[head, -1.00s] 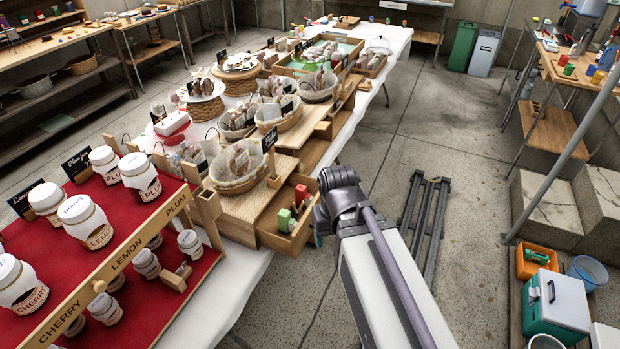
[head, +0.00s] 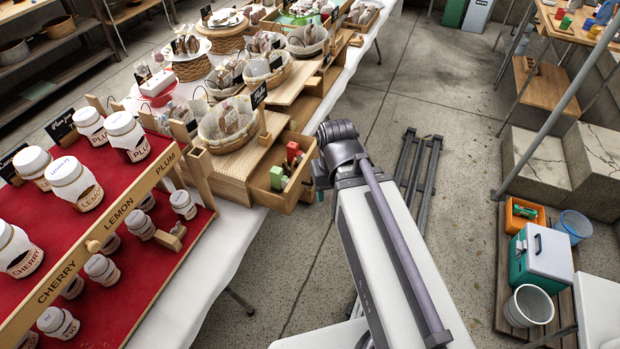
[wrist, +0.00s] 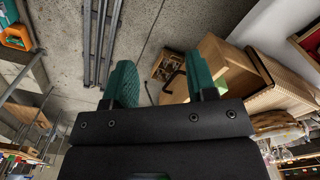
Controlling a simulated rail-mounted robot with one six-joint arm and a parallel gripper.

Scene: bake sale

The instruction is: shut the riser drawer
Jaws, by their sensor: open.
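The riser drawer (head: 268,199) is a light wooden box pulled out from the right side of the wooden riser (head: 226,168), beside the jam display. Green and red items (head: 279,176) stand inside it. In the wrist view, wooden panels that look like the drawer (wrist: 230,67) lie right of my gripper (wrist: 161,84), close to the right finger; I cannot tell whether they touch. My gripper has teal fingers, spread apart with nothing held. In the head view my arm hides most of the gripper, which is just right of the drawer.
The jam display (head: 85,220) with its red cloth and labelled jars stands left of the drawer. Baskets of wrapped goods (head: 228,122) sit on the risers behind. Folded metal legs (head: 418,170) lie on the floor to the right. The floor right of the table is otherwise mostly open.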

